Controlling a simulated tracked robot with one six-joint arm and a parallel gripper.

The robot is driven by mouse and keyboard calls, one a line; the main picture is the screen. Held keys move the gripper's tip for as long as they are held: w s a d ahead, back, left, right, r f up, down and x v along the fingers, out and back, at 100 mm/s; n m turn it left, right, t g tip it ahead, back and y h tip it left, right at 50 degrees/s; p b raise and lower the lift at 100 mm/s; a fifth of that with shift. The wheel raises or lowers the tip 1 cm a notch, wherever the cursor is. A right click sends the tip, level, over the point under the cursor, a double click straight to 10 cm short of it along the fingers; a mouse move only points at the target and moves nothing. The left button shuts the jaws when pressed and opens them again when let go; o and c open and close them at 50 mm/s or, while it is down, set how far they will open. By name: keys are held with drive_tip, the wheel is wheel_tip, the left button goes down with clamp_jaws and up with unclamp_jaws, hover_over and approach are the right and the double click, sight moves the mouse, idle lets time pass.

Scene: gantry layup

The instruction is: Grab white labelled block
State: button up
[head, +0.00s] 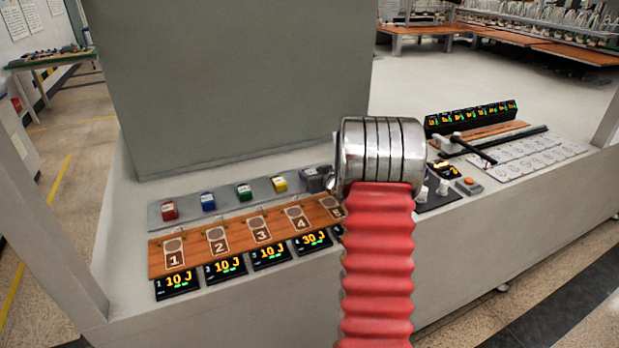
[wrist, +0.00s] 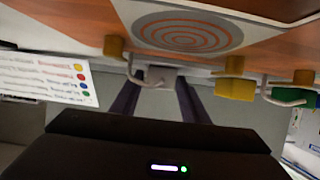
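In the wrist view, a pale grey-white block (wrist: 158,76) stands beyond the tips of my gripper, roughly centred between them; I take it for the white labelled block. No label on it is readable. A hook-shaped handle shows in front of it. My gripper (wrist: 156,98) has its two dark fingers apart, with a clear gap between them. I cannot tell whether the tips reach beside the block. In the head view, my arm hides the white block, and a dark grey part beside the arm is probably my gripper (head: 315,179).
Red (head: 169,211), blue (head: 208,202), green (head: 244,191) and yellow (head: 279,182) blocks stand on a grey strip. A wooden board (head: 192,261) with numbered pads and displays lies in front. In the wrist view, a yellow block (wrist: 236,87) stands to the right.

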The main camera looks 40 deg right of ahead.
sight(312, 173)
drive_tip(key=c, duration=0.9)
drive_tip(key=shift+r, duration=0.1)
wheel_tip(312, 173, up, 10)
drive_tip(key=shift+f, duration=0.1)
idle(0.6)
